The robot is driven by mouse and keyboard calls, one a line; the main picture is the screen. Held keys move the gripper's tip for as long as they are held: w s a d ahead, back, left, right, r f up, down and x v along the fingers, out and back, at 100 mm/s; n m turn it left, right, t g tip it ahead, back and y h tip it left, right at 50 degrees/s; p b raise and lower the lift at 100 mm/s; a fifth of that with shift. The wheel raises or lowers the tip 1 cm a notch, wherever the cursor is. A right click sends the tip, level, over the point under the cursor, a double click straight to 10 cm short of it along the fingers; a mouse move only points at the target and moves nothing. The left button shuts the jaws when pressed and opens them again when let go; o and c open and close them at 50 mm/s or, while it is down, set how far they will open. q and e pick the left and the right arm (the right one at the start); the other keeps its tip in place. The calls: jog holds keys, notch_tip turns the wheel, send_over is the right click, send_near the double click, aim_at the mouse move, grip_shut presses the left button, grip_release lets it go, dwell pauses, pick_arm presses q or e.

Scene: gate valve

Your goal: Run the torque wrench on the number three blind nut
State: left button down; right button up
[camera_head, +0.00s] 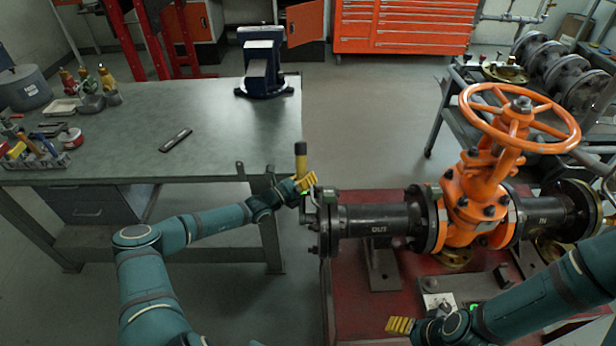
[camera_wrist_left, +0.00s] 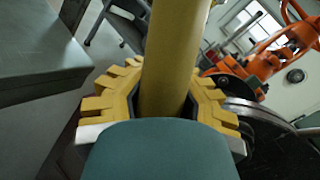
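My left gripper (camera_head: 305,184) is shut around the yellow shaft of the torque wrench (camera_head: 300,162), just above the blind flange. In the left wrist view the yellow shaft (camera_wrist_left: 175,55) runs between the yellow finger pads (camera_wrist_left: 165,100). The blind flange (camera_head: 326,224) closes the left end of the pipe marked OUT (camera_head: 375,222). Its nuts are small, and I cannot tell which is number three. My right gripper (camera_head: 400,326) is low at the front right, its opening unclear.
The orange gate valve (camera_head: 482,195) with its handwheel (camera_head: 519,117) stands right of the flange on a red stand (camera_head: 410,275). A workbench (camera_head: 215,110) with a blue vise (camera_head: 263,65) is at left. A cart (camera_head: 455,110) with flanges stands behind right.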

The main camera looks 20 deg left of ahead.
pick_arm(q)
jog(key=shift+w+d+r+p, duration=0.15)
jog(key=shift+d+p, duration=0.15)
jog(key=shift+p, duration=0.3)
dwell(1.2)
jog(key=shift+a+p, duration=0.15)
jog(key=shift+p, duration=0.2)
dwell(0.5)
jog(key=shift+a, duration=0.15)
jog(key=shift+s+a, duration=0.55)
jog(key=shift+a, duration=0.4)
jog(key=shift+s+a, duration=0.5)
jog(key=shift+a, duration=0.4)
jog(key=shift+r, duration=0.1)
